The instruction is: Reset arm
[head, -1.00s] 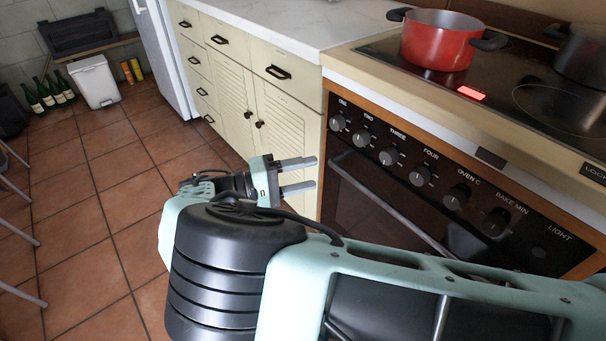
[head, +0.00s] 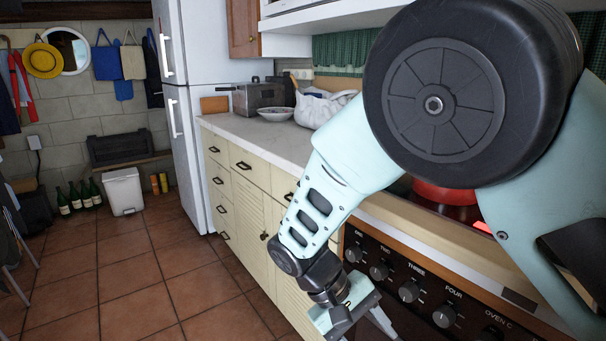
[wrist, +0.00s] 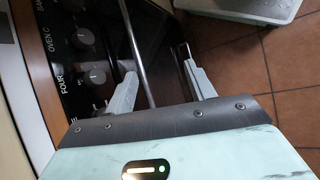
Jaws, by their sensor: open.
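My gripper (head: 366,332) is low in the head view, in front of the stove's knob panel, with its fingers partly cut off by the bottom edge.
The stove front (head: 420,292) is close beside my gripper. A red pot (head: 444,193) shows partly behind my arm. Cream cabinets (head: 245,205), a white fridge (head: 190,130) and a white bin (head: 123,192) stand further left.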

